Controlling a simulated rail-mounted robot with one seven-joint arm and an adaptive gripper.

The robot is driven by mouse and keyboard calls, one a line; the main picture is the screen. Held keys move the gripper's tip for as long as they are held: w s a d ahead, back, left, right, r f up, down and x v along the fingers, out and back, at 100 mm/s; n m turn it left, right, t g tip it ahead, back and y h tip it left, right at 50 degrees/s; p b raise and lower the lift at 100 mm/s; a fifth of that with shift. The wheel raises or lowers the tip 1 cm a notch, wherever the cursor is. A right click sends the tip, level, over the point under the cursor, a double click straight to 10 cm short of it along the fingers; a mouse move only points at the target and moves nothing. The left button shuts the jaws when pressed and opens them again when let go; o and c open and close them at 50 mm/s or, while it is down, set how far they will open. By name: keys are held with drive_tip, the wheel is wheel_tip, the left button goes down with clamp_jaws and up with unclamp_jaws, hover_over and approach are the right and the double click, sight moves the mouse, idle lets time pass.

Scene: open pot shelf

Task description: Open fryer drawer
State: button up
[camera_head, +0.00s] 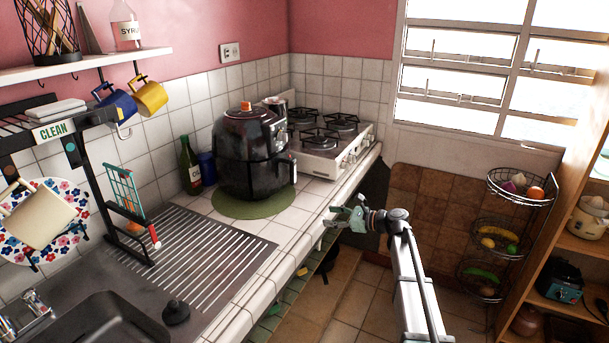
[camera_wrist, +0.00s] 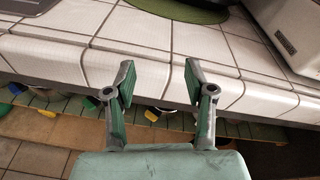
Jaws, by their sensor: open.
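The black air fryer (camera_head: 247,150) stands upright on a round green mat (camera_head: 228,205) on the white tiled counter. Its drawer handle (camera_head: 286,165) juts out at the lower right, toward the counter's front, and the drawer looks shut. My gripper (camera_head: 338,218) is at the counter's front edge, to the right of and below the fryer, apart from it. In the wrist view my gripper (camera_wrist: 158,84) has its two green-padded fingers spread with nothing between them.
A white gas stove (camera_head: 325,155) stands right of the fryer. A green bottle (camera_head: 190,165) and a blue container are behind it at left. A drying rack and sink (camera_head: 115,320) are at the left. Wire fruit baskets (camera_head: 520,190) hang at the right.

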sight(295, 170)
drive_tip(key=w+r+m+t+y, duration=0.1)
drive_tip(key=w+r+m+y, duration=0.15)
drive_tip(key=w+r, duration=0.6)
drive_tip(key=shift+m+h, duration=0.35)
drive_tip(key=p+x, duration=0.1)
drive_tip(key=x, duration=0.4)
drive_tip(key=r+p+x, duration=0.1)
drive_tip(key=x, duration=0.4)
drive_tip(key=s+p+x, duration=0.1)
drive_tip(key=p+x, duration=0.1)
drive_tip(key=x, duration=0.3)
drive_tip(key=shift+w+a+r, duration=0.2)
drive_tip(key=shift+a+r, duration=0.2)
drive_tip(key=shift+a, duration=0.15)
clamp_jaws()
